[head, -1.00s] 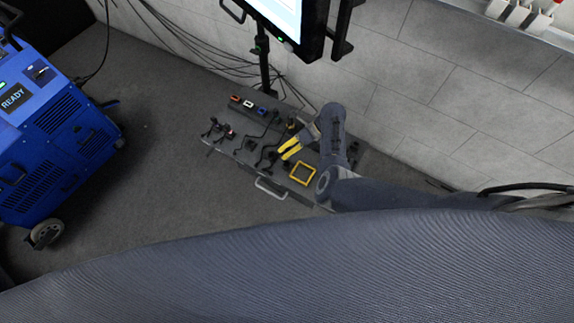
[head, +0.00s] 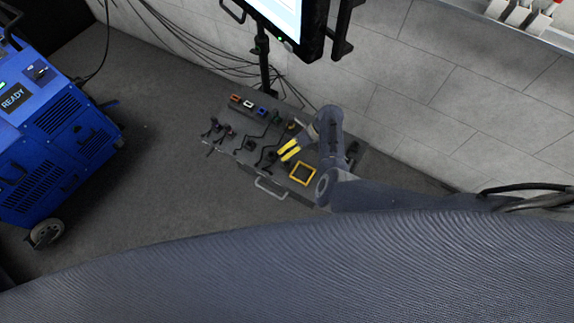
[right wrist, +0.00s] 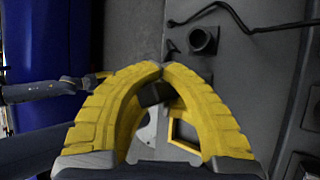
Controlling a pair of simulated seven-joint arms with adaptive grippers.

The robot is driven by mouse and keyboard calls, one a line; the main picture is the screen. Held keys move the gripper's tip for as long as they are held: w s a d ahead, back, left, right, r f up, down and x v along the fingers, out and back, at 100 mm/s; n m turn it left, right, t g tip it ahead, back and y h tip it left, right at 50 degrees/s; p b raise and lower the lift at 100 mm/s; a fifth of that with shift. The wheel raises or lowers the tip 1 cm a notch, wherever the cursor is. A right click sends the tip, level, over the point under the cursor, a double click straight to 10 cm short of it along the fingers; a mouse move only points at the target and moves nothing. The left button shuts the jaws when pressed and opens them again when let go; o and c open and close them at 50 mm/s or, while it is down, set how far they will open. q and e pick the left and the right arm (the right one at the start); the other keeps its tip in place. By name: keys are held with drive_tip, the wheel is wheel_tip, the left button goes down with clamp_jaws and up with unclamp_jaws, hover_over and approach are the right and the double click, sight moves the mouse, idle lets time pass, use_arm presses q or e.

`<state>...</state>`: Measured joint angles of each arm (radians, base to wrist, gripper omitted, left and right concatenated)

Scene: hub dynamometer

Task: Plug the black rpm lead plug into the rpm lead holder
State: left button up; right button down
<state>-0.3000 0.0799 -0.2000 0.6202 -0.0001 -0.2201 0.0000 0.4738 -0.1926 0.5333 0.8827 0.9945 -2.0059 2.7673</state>
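In the head view my right gripper (head: 282,154) has yellow fingers low over a dark grey case (head: 225,152), beside a yellow square frame (head: 303,173). In the right wrist view its fingertips (right wrist: 163,68) meet. A dark block (right wrist: 155,95) shows between the fingers; I cannot tell whether it is held. A black round socket-like piece (right wrist: 203,38) stands on the case ahead and right of the tips, near a black lead (right wrist: 265,28). Black leads (head: 245,143) lie on the case. I cannot tell which plug or holder is the rpm one.
Orange, white and blue pieces (head: 248,103) line the case's back edge. A monitor (head: 290,18) on a stand is behind it. A tiled wall (head: 440,100) rises behind.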

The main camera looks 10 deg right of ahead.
sight(284, 163)
drive_tip(key=shift+f, duration=2.5)
drive_tip(key=c, duration=1.5)
unclamp_jaws()
drive_tip(key=shift+o, duration=1)
drive_tip(key=shift+a, duration=0.1)
drive_tip(key=shift+r, duration=0.15)
drive_tip(key=shift+w+d+r, duration=0.1)
drive_tip(key=shift+d+r, duration=0.2)
drive_tip(key=shift+r, duration=0.05)
drive_tip(key=v, duration=0.7)
drive_tip(key=shift+d, duration=0.3)
drive_tip(key=shift+f, duration=0.1)
